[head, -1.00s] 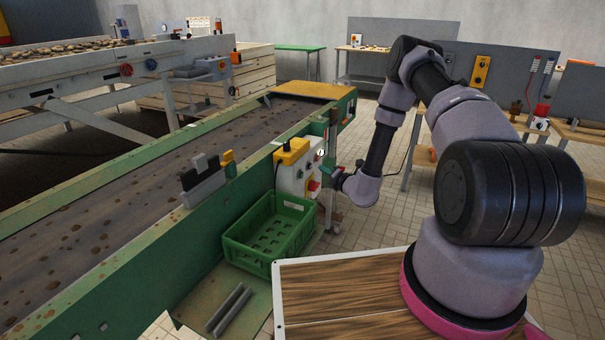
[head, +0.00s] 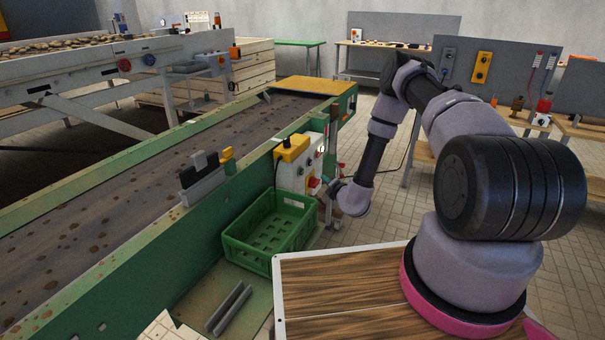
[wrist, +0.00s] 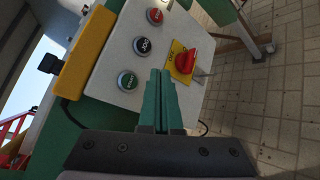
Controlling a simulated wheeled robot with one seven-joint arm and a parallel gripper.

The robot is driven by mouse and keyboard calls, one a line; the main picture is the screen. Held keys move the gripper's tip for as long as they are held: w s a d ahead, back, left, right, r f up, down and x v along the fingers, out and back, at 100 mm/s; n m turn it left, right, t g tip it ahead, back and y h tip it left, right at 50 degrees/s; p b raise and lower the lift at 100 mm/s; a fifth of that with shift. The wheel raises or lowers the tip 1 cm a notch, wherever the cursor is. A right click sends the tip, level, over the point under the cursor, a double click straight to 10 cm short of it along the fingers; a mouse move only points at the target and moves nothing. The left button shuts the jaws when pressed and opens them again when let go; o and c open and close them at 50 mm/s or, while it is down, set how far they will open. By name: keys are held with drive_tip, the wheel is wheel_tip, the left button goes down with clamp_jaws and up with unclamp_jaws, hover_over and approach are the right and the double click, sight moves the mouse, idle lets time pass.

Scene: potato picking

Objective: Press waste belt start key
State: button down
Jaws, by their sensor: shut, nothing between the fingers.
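The white control box (head: 292,173) with a yellow top is mounted on the side of the green-framed belt (head: 130,190). In the wrist view its face carries a red button (wrist: 156,16), a dark button (wrist: 142,46) and a green button (wrist: 128,80) in a row. Their lettering is too small to read surely. A red rotary switch (wrist: 185,61) sits on a yellow plate beside them. My gripper (wrist: 161,74) is shut and empty, its green fingers pointing at the box face. The fingertips appear between the green button and the rotary switch; I cannot tell whether they touch the face.
A green crate (head: 231,246) stands below the box against the belt. A wooden-topped surface (head: 335,290) lies in front of it, near my arm base. Workbenches (head: 345,70) stand at the back. The tiled floor right of the box is open.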

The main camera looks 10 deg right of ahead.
drive_tip(key=w+a, duration=0.3)
drive_tip(key=a, duration=0.2)
drive_tip(key=shift+w+a, duration=0.15)
drive_tip(key=shift+w, duration=0.1)
idle(1.9)
drive_tip(key=shift+w+a, duration=0.25)
drive_tip(key=shift+a, duration=0.1)
drive_tip(key=shift+w+a, duration=0.25)
drive_tip(key=shift+a, duration=0.1)
idle(0.8)
drive_tip(key=shift+d, duration=0.1)
drive_tip(key=shift+s+d, duration=0.5)
drive_tip(key=shift+d, duration=0.1)
drive_tip(key=shift+d, duration=0.1)
drive_tip(key=s+d, duration=0.1)
drive_tip(key=d, duration=0.1)
drive_tip(key=s+d, duration=0.1)
drive_tip(key=d, duration=0.1)
drive_tip(key=shift+s, duration=0.35)
